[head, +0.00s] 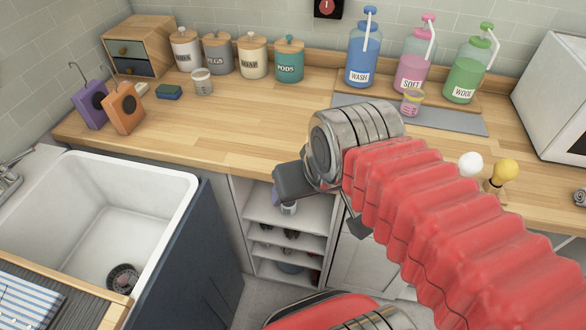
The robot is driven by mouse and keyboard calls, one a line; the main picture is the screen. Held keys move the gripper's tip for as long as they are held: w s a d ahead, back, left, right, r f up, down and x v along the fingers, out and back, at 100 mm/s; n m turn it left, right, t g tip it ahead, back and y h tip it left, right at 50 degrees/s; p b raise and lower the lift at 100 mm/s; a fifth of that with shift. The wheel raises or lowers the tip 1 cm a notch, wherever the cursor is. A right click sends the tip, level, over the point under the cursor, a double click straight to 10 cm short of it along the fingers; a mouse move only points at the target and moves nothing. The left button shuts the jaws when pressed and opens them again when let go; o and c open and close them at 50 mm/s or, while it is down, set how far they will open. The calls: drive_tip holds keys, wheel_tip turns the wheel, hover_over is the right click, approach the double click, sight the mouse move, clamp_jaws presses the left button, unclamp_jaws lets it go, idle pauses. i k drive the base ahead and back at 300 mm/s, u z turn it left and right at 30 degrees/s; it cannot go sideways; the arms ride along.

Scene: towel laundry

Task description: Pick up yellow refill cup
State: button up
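A small cup (412,101) with a yellowish rim and a pink band stands on the counter in front of the pink SOFT bottle (412,70); it is the closest match to the yellow refill cup. My gripper (318,207) hangs in front of the counter's front edge, below and to the left of that cup and well apart from it. Its dark fingers are partly hidden behind my wrist and red sleeve, so I cannot tell how far they are apart or whether anything is between them.
Blue WASH (362,55) and green WOOL (467,72) pump bottles flank the pink one. A grey mat (450,120) lies before them. Canisters, another small cup (202,82) and a sponge (168,92) stand left. A sink (120,220) is at lower left. The middle counter is clear.

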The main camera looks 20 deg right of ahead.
sight(413, 98)
drive_tip(key=z, duration=1.35)
